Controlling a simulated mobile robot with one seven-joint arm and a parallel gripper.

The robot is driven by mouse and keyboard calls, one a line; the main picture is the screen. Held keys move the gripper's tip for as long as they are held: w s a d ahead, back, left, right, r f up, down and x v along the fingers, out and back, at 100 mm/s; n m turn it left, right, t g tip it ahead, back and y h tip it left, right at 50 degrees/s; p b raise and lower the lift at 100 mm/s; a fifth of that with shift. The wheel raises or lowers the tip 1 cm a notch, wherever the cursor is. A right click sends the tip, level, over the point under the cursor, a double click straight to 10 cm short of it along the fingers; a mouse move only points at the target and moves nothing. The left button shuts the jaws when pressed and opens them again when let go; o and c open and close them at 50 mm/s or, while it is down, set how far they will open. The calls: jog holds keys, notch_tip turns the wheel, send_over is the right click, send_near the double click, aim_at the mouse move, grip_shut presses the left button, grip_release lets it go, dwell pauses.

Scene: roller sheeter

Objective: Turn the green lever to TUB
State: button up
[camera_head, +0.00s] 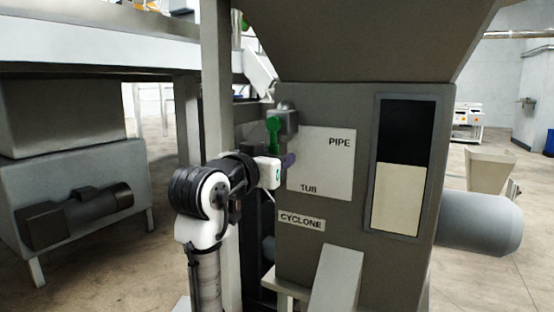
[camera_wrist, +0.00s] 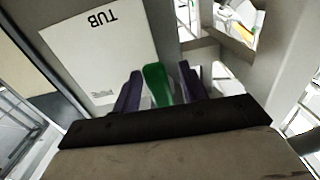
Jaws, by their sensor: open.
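The green lever (camera_head: 273,131) stands roughly upright in the head view, left of a white plate (camera_head: 322,178) marked PIPE at its upper right and TUB at its lower left. Its lower part is hidden behind my gripper (camera_head: 288,161), whose purple fingertips show just below the lever, near the plate's left edge. In the wrist view, the lever (camera_wrist: 155,84) shows between the two purple fingers of my gripper (camera_wrist: 159,80). The fingers are open, one on each side of the lever, with a narrow gap visible on the right. Contact on the left cannot be told.
The plate sits on a grey machine cabinet (camera_head: 300,250) with a CYCLONE label (camera_head: 301,221) below. A grey vertical post (camera_head: 217,90) stands just left of my gripper. A grey block (camera_head: 286,121) is beside the lever. A window panel (camera_head: 402,165) is to the right.

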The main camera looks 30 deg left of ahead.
jog(key=s+b, duration=0.2)
jog(key=s, duration=1)
jog(key=shift+s+a, duration=0.2)
jog(key=shift+a, duration=0.05)
